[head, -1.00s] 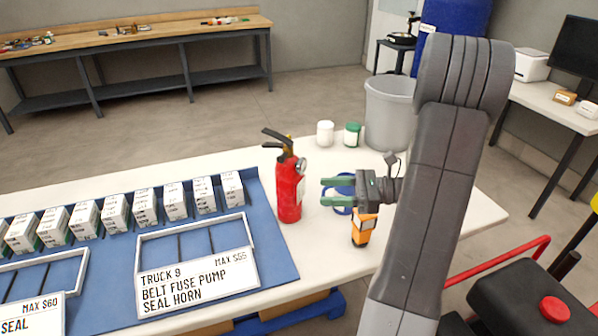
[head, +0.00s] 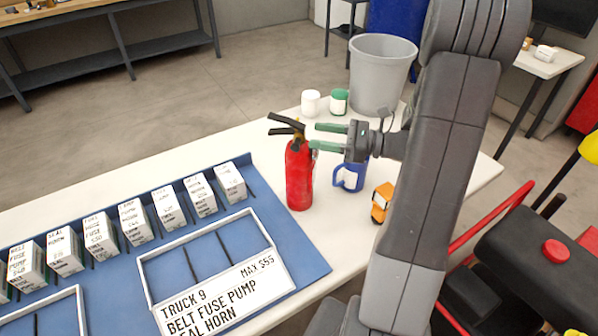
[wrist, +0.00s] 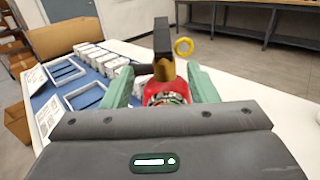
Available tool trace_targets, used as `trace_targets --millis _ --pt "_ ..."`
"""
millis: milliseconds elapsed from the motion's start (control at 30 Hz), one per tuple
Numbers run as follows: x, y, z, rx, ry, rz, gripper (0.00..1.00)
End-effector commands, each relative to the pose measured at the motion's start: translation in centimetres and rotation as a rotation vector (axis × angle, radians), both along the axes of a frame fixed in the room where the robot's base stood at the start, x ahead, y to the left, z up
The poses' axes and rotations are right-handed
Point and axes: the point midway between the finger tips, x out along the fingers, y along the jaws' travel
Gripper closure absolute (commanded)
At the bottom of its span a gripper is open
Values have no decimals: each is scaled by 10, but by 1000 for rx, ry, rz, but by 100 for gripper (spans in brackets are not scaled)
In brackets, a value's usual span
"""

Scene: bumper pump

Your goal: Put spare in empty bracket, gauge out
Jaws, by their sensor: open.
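The red fire extinguisher (head: 299,177) stands upright on the white table (head: 345,221), just right of the blue mat. Its black levers (head: 287,124) point left in the head view. My gripper (head: 318,137) is open at the height of the extinguisher's neck, with its green fingertips close to it on the right. In the wrist view the extinguisher (wrist: 165,90) shows between the two green fingers, with a black lever and a yellow ring (wrist: 184,46) on top. I cannot make out its gauge. No empty bracket can be made out in either view.
Blue mat (head: 280,270) at left holds a row of white boxes (head: 163,205) and a labelled frame (head: 215,300). A blue mug (head: 351,176) and an orange item (head: 381,202) stand near my arm. White jar (head: 311,103), green-lidded jar (head: 339,101) and grey bin (head: 381,75) are behind.

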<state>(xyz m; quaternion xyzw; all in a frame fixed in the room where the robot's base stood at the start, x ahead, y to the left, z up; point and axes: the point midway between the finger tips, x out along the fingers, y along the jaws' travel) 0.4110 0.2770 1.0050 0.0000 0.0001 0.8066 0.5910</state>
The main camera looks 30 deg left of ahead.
Motion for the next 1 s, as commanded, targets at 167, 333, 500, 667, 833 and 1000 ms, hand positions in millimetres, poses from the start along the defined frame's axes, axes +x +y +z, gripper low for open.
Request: trace_targets --millis 167,333,500,667,833,1000 --pt "-4 12 0 0 0 0 47" --pt "-8 34 5 -1 1 3 47" --pt "-13 56 5 0 1 2 47" --pt "-14 61 5 0 0 -1 47" --pt "-14 61 4 0 0 -1 51" --pt "-14 61 4 0 0 -1 84"
